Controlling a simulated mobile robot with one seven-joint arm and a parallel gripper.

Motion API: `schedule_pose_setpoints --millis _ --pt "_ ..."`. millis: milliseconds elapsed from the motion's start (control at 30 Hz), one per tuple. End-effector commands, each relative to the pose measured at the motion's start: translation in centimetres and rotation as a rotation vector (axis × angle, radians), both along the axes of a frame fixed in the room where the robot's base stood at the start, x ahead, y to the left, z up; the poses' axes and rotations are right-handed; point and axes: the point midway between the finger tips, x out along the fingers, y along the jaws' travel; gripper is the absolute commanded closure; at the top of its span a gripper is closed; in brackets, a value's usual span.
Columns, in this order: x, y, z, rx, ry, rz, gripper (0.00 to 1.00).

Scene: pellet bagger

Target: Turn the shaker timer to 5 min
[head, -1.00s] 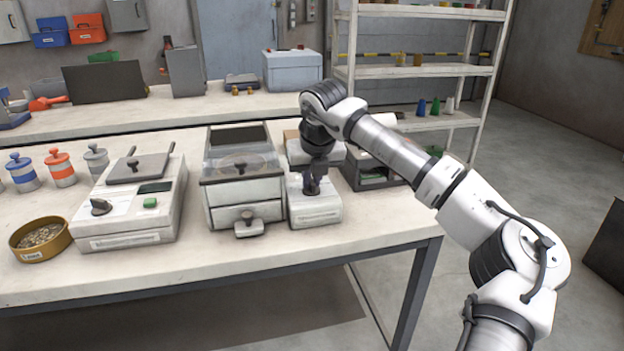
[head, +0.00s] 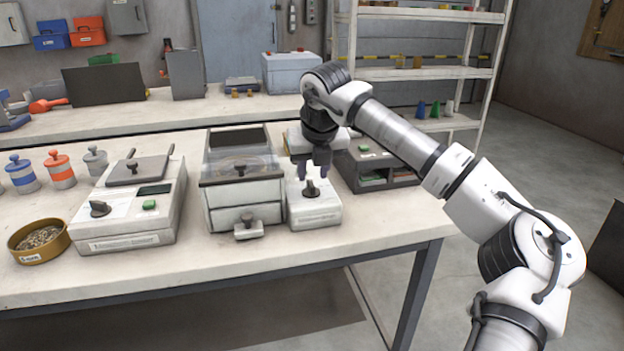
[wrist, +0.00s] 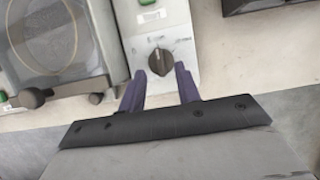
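A dark timer knob (head: 311,188) stands on top of a small pale control box (head: 314,212), right of the clear-lidded machine. In the wrist view the knob (wrist: 160,62) shows just beyond my fingertips, with faint print around it too small to read. Its grip bar points roughly up and down in that picture. My gripper (head: 313,173) is above the box, pointing down, with its two fingers spread and nothing between them. In the wrist view the purple-grey fingers of my gripper (wrist: 160,70) sit to either side of the knob's line, apart from it.
The clear-lidded machine (head: 240,190) stands close on the left of the box. A dark open-fronted rack (head: 378,165) stands close on the right. Another device with a similar knob (head: 100,208) is farther left. Bare table lies in front of the box.

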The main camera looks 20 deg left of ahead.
Motion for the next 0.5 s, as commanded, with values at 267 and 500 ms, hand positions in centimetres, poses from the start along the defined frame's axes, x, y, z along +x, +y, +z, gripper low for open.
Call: schedule_pose_setpoints --millis 267,500 --pt "-2.0 -1.4 6.0 -0.001 -0.003 -0.003 0.67" --pt "-3.0 -2.1 8.9 0.000 -0.001 0.000 0.67"
